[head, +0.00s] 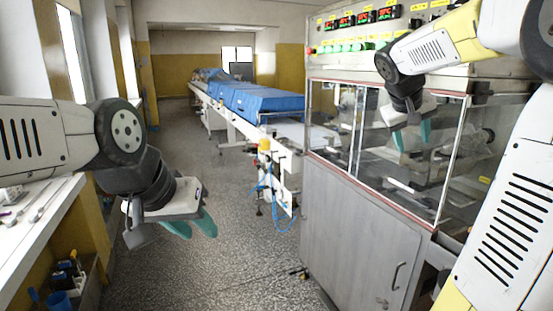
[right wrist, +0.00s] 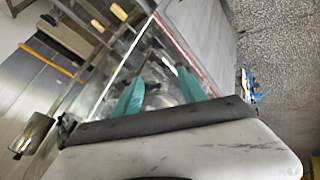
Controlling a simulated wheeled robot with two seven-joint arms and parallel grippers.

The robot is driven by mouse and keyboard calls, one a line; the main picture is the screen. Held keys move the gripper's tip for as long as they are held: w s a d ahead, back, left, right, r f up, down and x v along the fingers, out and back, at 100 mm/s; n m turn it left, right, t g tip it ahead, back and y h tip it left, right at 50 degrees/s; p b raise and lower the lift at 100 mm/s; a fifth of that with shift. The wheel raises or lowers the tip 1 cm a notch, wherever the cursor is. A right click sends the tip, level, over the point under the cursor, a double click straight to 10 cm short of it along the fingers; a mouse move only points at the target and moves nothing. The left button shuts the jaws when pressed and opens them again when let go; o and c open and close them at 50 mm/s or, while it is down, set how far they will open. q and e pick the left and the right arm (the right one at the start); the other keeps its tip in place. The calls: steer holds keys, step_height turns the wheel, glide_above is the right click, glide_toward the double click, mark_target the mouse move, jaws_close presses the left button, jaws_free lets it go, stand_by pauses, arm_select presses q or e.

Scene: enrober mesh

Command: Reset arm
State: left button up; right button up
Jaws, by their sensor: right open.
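My left gripper (head: 200,235) hangs at the left of the head view, over the aisle floor, with its teal fingers pointing down. Its fingertips look apart, with nothing between them. My right gripper (head: 414,145) is in front of the enrober machine's (head: 368,225) clear panels, near its upper right part. It is open and empty, its two teal fingers apart. The fingers also show in the right wrist view (right wrist: 160,92), with the clear panel and red-edged frame behind them. Whether they touch the panel I cannot tell.
A control panel (head: 357,17) with red displays and green buttons tops the machine. A conveyor with blue covers (head: 258,101) runs back from it. The aisle floor (head: 205,275) is mostly clear.

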steer(key=s+a+f+y, duration=0.4)
steer(key=s+a+f, duration=0.1)
steer(key=s+a, duration=0.5)
steer(key=s+a+f+n+y, duration=0.1)
steer(key=s+a+f+y, duration=0.3)
steer(key=s+a, duration=0.6)
steer(key=shift+s+a+f+t, duration=0.35)
steer(key=shift+s+f, duration=0.2)
steer(key=shift+s, duration=0.65)
